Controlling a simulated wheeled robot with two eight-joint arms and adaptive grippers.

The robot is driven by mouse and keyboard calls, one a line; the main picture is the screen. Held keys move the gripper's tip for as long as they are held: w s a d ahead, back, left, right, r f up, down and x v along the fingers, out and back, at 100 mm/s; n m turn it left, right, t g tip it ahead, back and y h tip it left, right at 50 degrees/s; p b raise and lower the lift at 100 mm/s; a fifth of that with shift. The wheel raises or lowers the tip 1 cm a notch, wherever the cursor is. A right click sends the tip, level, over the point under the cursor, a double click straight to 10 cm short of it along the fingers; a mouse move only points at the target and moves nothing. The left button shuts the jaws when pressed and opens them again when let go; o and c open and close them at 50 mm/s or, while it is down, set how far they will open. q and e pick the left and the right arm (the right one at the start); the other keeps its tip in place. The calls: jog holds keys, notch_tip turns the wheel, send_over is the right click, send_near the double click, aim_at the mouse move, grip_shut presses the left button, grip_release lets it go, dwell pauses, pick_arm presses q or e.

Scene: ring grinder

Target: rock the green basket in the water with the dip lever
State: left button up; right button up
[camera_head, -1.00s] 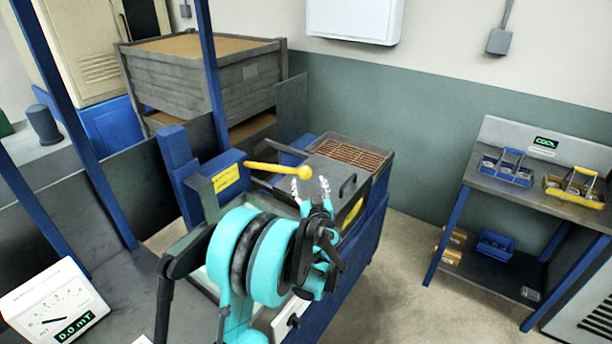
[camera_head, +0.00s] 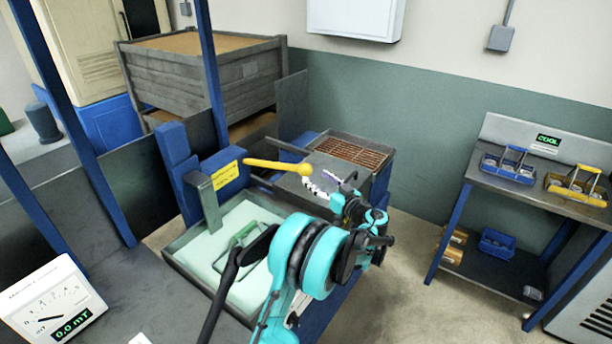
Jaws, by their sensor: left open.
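The dip lever (camera_head: 275,165) is a yellow bar with a ball end. It sticks out to the right from a blue post with a yellow label. The green basket (camera_head: 236,245) sits in the pale water of the open tank (camera_head: 180,262). My arm covers part of the tank's right side and may hide some of the basket. My left gripper (camera_head: 325,183) is open, with its fingertips just below and right of the lever's ball end. I cannot tell whether a finger touches the ball. My right gripper is not in view.
A dark lidded box (camera_head: 345,178) and a tray with a copper-coloured grate (camera_head: 352,152) stand behind the gripper. A meter (camera_head: 58,303) reading 0.0 mT is at lower left. A side table (camera_head: 535,193) on the right holds blue and yellow baskets.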

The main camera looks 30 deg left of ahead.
aim_at(310, 173)
pick_arm(q)
jog(key=shift+w+n+g+y, duration=0.15)
jog(key=shift+n+g+y, duration=0.15)
jog(key=shift+n+g, duration=0.35)
jog(key=b+x, duration=0.1)
jog(key=x, duration=0.6)
jog(key=shift+a+b, duration=0.1)
jog(key=shift+b, duration=0.25)
grip_shut()
